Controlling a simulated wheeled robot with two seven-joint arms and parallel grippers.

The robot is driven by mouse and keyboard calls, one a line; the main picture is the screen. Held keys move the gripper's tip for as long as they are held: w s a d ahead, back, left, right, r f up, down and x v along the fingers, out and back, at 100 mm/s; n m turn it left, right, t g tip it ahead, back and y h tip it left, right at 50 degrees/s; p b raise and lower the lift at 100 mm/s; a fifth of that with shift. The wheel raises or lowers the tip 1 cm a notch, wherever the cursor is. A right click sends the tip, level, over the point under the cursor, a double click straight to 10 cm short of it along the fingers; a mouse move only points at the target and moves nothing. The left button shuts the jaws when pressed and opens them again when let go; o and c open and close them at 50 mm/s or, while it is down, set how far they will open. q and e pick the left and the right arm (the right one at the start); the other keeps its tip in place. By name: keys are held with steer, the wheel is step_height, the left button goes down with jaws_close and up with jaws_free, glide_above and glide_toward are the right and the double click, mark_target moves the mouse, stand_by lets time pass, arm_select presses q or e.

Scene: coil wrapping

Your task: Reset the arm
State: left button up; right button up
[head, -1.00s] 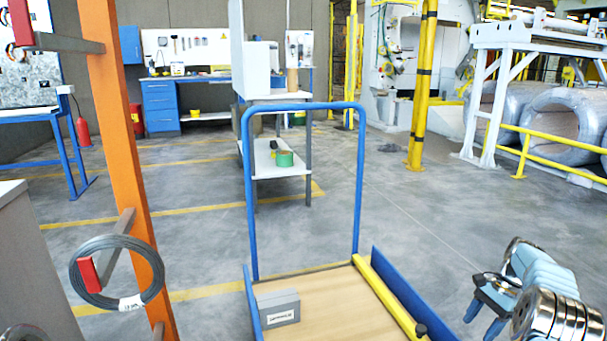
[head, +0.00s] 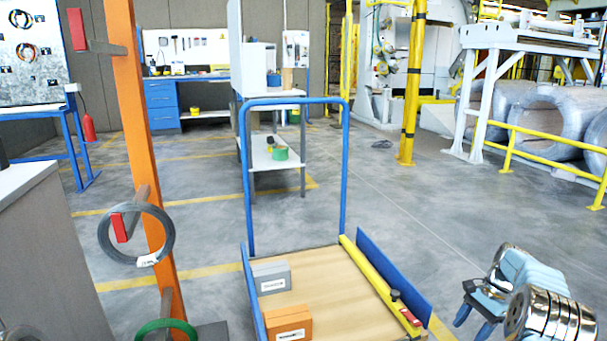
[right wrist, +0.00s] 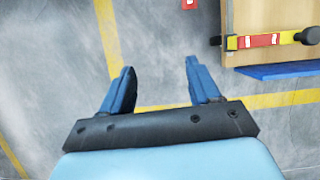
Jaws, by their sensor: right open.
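My right gripper (head: 473,318) is at the lower right of the head view, to the right of the cart and apart from it. In the right wrist view my right gripper (right wrist: 156,82) has its two blue fingers spread, with only floor between them. The right arm is bent and holds nothing. My left arm and gripper are not in view.
A blue-framed cart (head: 349,279) carries a grey box (head: 271,277), an orange box (head: 288,323) and a yellow bar (head: 372,279). An orange post (head: 133,120) at left holds a grey wire coil (head: 105,238) and a green coil (head: 165,323). Open floor lies beyond.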

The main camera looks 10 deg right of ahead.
steer(key=a+f+n+p, duration=0.1)
steer(key=a+f+n, duration=0.2)
steer(key=a+f, duration=0.45)
steer(key=s+a+f+n+p, duration=0.15)
steer(key=a+f, duration=0.25)
steer(key=a, duration=0.6)
steer(key=a+f+n+p, duration=0.1)
steer(key=a+f+n, duration=0.3)
steer(key=a, duration=0.5)
steer(key=s+a+n+t+p, duration=0.1)
steer(key=s+a+n, duration=0.5)
steer(key=s+a, duration=1)
steer(key=shift+a+f+p, duration=0.25)
steer(key=shift+a+p, duration=0.3)
steer(key=shift+a, duration=0.25)
steer(key=shift+c, duration=0.2)
